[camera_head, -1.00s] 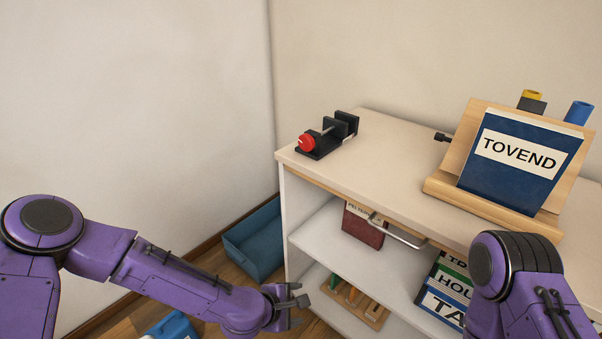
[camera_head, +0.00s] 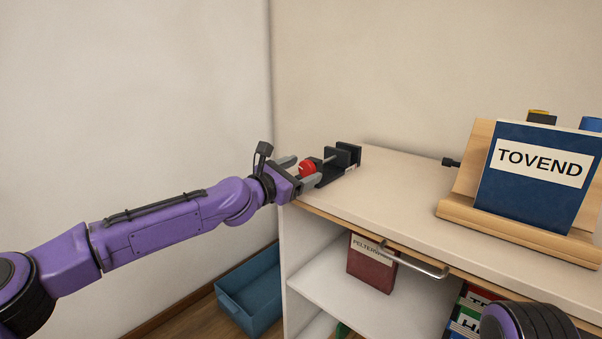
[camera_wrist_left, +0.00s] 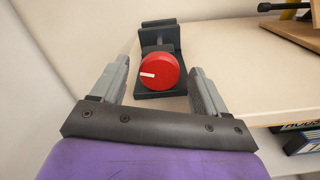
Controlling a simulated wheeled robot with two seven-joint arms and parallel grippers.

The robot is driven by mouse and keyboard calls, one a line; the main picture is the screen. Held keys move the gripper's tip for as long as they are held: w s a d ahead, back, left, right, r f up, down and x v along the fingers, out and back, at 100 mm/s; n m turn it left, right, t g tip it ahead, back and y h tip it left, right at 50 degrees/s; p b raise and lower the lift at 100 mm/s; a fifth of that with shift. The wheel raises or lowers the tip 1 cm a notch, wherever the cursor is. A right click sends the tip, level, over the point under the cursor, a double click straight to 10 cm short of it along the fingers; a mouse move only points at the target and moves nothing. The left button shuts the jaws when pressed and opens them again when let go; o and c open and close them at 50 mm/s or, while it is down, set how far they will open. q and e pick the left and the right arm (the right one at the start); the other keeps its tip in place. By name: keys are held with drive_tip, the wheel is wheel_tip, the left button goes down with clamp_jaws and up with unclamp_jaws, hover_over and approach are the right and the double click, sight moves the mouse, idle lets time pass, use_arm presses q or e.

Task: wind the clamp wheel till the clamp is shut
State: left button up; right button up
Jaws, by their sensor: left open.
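The clamp (camera_head: 345,155) is a black vise at the left end of the shelf top, with two upright jaws apart and a screw between them. Its red wheel (camera_head: 307,168) faces my left gripper (camera_head: 300,171). In the left wrist view the red wheel (camera_wrist_left: 160,71) has a white mark pointing left. My left gripper (camera_wrist_left: 158,88) is open there, one finger on each side of the wheel, with gaps between the fingers and the wheel. My right gripper is out of view; only part of my right arm shows at the lower right.
A wooden stand (camera_head: 455,208) holding a blue TOVEND book (camera_head: 535,185) is on the right of the shelf top (camera_head: 400,192). A drawer-like handle (camera_head: 415,262) sticks out at the front edge. A blue bin (camera_head: 250,295) is on the floor. The shelf top between clamp and stand is clear.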

use_arm(q)
drive_tip(key=shift+w+d, duration=0.15)
drive_tip(key=shift+w, duration=0.05)
drive_tip(key=c, duration=1.1)
drive_tip(key=shift+o, duration=0.2)
drive_tip(key=shift+f+m+b, duration=0.1)
drive_tip(key=shift+m+b, duration=0.2)
drive_tip(key=shift+m, duration=0.5)
drive_tip(key=o, duration=1.1)
drive_tip(key=shift+c, duration=0.2)
drive_tip(key=shift+s, duration=0.1)
drive_tip(key=v, duration=1)
drive_tip(key=shift+s+p, duration=0.15)
drive_tip(key=shift+p, duration=0.3)
